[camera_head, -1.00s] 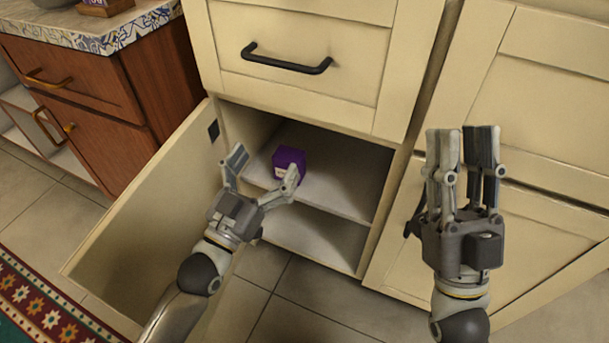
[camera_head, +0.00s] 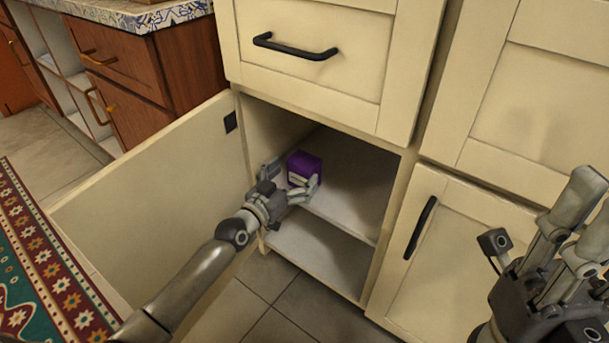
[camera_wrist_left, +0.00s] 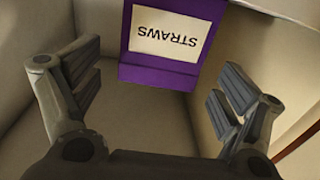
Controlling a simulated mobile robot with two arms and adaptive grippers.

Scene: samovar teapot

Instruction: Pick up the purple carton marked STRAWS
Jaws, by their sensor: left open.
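The purple carton (camera_head: 306,163) stands on the upper shelf inside the open cabinet, near its left side. In the left wrist view the carton (camera_wrist_left: 160,72) shows its white label, STRAWS, upside down at the top of the picture. My left gripper (camera_head: 292,177) is open at the shelf's front, its fingers spread at the near side of the carton. In the left wrist view the gripper's fingers (camera_wrist_left: 158,86) lie left and right of the carton's width, with a gap on each side; the carton is mostly beyond them. My right gripper (camera_head: 592,215) is at the right edge, partly cut off.
The shelf (camera_head: 345,215) has bare room right of the carton. The open cabinet door (camera_head: 150,185) stands left of my left arm. A closed drawer (camera_head: 310,65) is above the opening, and a closed door (camera_head: 440,265) is to the right.

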